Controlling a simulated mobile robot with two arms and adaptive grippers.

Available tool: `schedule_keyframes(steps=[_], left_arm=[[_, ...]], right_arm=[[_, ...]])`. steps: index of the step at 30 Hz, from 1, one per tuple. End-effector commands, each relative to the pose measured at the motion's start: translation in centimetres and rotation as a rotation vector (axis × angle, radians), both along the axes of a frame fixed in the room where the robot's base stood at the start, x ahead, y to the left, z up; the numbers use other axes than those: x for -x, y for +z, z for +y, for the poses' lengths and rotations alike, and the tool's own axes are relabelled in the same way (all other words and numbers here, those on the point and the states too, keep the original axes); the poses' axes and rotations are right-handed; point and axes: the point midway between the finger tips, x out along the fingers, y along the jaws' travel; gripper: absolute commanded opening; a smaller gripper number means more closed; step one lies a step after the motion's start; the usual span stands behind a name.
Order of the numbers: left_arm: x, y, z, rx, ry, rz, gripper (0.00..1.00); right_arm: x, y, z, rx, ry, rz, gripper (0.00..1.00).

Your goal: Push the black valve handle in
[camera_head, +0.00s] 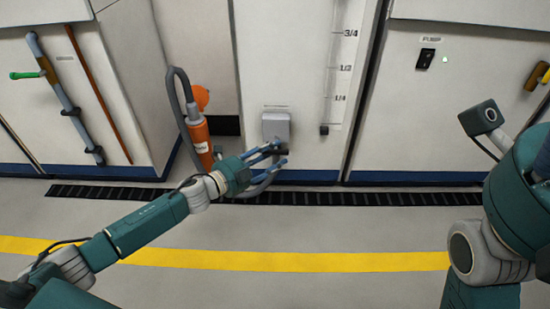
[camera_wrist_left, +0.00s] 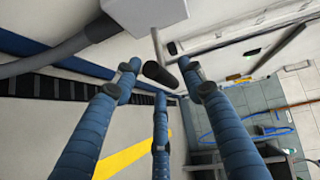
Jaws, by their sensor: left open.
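The black valve handle (camera_wrist_left: 160,73) is a short dark cylinder on a thin metal rod, below a grey box (camera_wrist_left: 150,12) in the left wrist view. In the head view the grey box (camera_head: 276,128) is on the white cabinet front, and the handle (camera_head: 281,149) is partly hidden by my fingers. My left gripper (camera_head: 272,156) is open at the handle. In the left wrist view its three blue fingers (camera_wrist_left: 161,82) are spread, with the handle near their tips; I cannot tell whether they touch it. My right gripper is not in view.
An orange cylinder (camera_head: 199,140) with a grey hose (camera_head: 171,90) stands left of the grey box. A level gauge (camera_head: 342,65) is above right. A black floor grating (camera_head: 360,198) runs along the cabinets. The floor around the yellow stripe (camera_head: 330,262) is clear.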

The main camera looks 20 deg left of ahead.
Motion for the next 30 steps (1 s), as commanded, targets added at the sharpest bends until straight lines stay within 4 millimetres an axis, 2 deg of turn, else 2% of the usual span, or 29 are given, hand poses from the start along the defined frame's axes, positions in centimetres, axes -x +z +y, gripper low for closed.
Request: schedule_keyframes(steps=[4,12,13,19,30], left_arm=[[-0.8,-0.1,-0.5,0.000,0.000,-0.001,0.41],[-0.9,-0.1,-0.5,0.000,0.001,0.000,0.41],[-0.9,-0.1,-0.5,0.000,0.001,0.000,0.39],[-0.9,-0.1,-0.5,0.000,0.001,0.000,0.00],[-1.6,0.0,-0.3,0.000,0.003,0.001,0.00]], right_arm=[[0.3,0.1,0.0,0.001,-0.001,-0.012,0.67],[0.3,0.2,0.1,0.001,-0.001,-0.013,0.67],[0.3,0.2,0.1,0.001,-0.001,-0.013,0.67],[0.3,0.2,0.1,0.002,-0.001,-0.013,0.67],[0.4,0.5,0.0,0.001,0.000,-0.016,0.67]])
